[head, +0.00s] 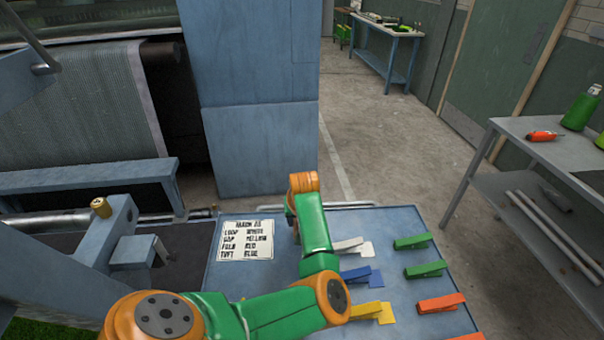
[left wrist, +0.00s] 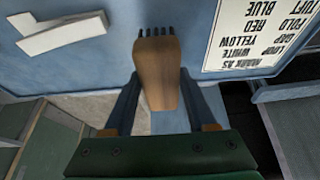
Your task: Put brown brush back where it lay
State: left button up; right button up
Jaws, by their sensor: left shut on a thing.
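The brown brush (left wrist: 157,72), with a wooden body and dark bristles, is between the fingers of my left gripper (left wrist: 158,88). The gripper is shut on it. The bristles point away from the gripper, over the blue tabletop. I cannot tell whether they touch it. In the head view my left arm reaches over the blue table (head: 222,277), just right of the printed card (head: 245,240). The gripper's fingers and the brush are hidden behind the arm there. My right gripper is not in view.
White (head: 348,245), blue (head: 358,274) and yellow (head: 366,310) clips lie right of my arm, with tags. Green clips (head: 412,241) and an orange one (head: 440,303) lie farther right. A grey shelf table (head: 520,140) stands at the right.

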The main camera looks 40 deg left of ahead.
pick_arm(q)
jog(key=shift+d+f+p, duration=0.1)
jog(key=shift+f+p, duration=0.35)
jog(key=shift+f, duration=1.1)
jog(key=o, duration=1.3)
jog(key=v, duration=1.2)
